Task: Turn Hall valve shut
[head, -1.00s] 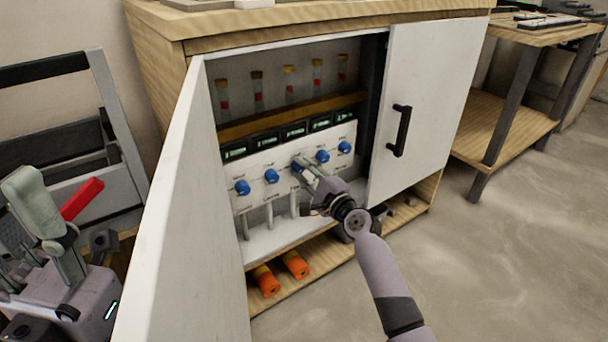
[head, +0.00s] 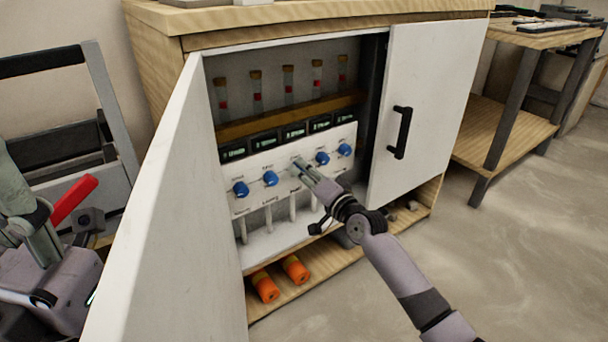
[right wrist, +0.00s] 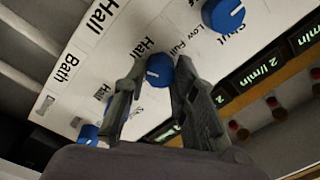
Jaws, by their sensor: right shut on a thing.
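The Hall valve is a round blue knob (right wrist: 159,70) with a white mark, beside a "Hall" label on the white valve panel (head: 282,218) in the cabinet. My right gripper (head: 299,166) reaches the panel's middle knob position and hides that knob in the head view. In the right wrist view my right gripper (right wrist: 156,85) has one finger on each side of the knob and is shut on it. Parts of my left arm show at the far left edge of the head view, where its finger opening cannot be made out.
Other blue knobs (head: 270,178) flank the gripper, with displays (head: 294,131) above. The open left door (head: 165,225) stands out towards me; the right door (head: 425,100) carries a black handle. Orange cylinders (head: 295,268) lie on the low shelf. Floor at right is clear.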

